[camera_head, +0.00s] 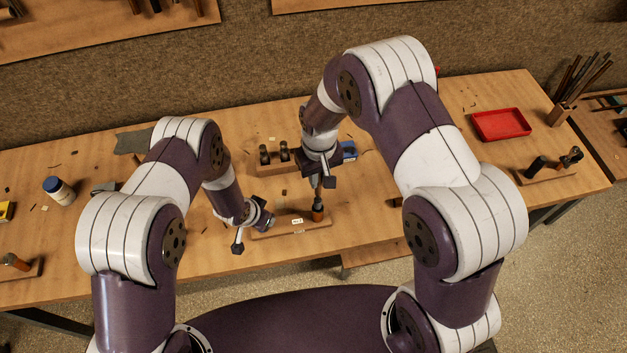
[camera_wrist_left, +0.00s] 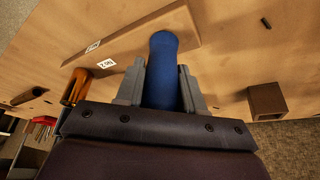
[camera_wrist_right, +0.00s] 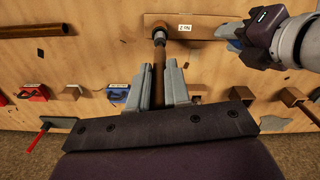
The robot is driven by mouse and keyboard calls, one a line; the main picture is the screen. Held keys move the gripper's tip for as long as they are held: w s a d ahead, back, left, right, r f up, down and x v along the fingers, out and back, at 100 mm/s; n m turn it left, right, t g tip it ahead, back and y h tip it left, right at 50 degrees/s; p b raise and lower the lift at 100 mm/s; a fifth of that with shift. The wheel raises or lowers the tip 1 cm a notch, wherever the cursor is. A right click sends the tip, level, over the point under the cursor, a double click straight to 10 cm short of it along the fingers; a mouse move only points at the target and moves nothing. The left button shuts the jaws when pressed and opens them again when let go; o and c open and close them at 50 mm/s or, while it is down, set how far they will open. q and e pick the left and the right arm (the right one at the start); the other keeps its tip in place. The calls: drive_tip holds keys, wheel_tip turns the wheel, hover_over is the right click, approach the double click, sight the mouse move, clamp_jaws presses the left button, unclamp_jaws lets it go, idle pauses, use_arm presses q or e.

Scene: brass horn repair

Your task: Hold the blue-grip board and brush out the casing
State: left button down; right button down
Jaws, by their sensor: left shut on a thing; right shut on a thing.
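The wooden board (camera_head: 290,230) lies near the table's front edge, with a small white label. Its blue grip (camera_wrist_left: 165,70) is between the fingers of my left gripper (camera_wrist_left: 163,85), which is shut on it. The copper-brown casing (camera_head: 318,212) stands upright at the board's other end; it also shows in the left wrist view (camera_wrist_left: 77,87). My right gripper (camera_wrist_right: 158,88) is shut on the brown-handled brush (camera_wrist_right: 158,68) and holds it upright over the casing. The brush's lower end meets the casing's top in the pictures; how far in it is, I cannot tell.
Behind the board stands a wooden block with dark cylinders (camera_head: 283,153), with a blue item (camera_head: 348,151) beside it. A red tray (camera_head: 501,124) and a tool stand (camera_head: 546,173) are at the right. A blue-capped jar (camera_head: 59,190) is at the left. Small dark scraps lie about.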

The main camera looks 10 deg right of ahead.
sight(318, 194)
drive_tip(key=shift+f, duration=0.25)
idle(0.3)
drive_tip(key=shift+f, duration=2.3)
drive_tip(key=shift+r, duration=2.55)
drive_tip(key=shift+f, duration=2.5)
